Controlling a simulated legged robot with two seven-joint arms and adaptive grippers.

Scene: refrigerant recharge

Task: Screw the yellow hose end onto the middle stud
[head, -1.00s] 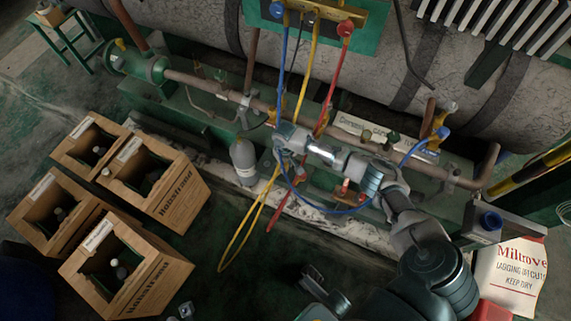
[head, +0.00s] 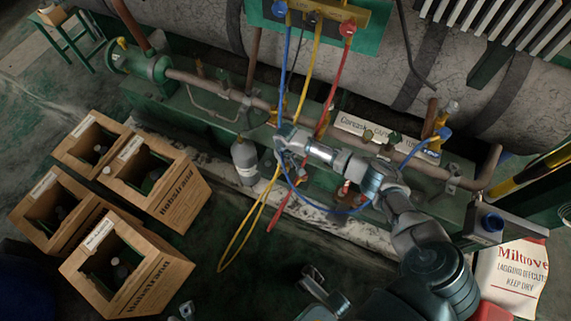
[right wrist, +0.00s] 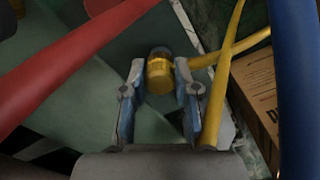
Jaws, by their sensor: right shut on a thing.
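My right gripper (head: 282,137) is in front of the long pipe, below the gauge manifold. In the right wrist view its two fingers (right wrist: 160,82) are shut on the yellow hose end (right wrist: 160,74), a short ribbed cylinder with a darker tip. The yellow hose (head: 222,262) hangs from the manifold's middle port and loops down to the floor; it also shows at the right in the right wrist view (right wrist: 219,88). I cannot make out for sure which stud is the middle one. A grey part at the bottom edge, likely my left gripper (head: 325,290), shows only partly.
The blue hose (head: 283,70) drapes past my right gripper to a fitting at the right. A grey cylinder (head: 244,160) stands left of the gripper. Wooden crates (head: 160,185) fill the left floor; a white sack (head: 512,277) lies right.

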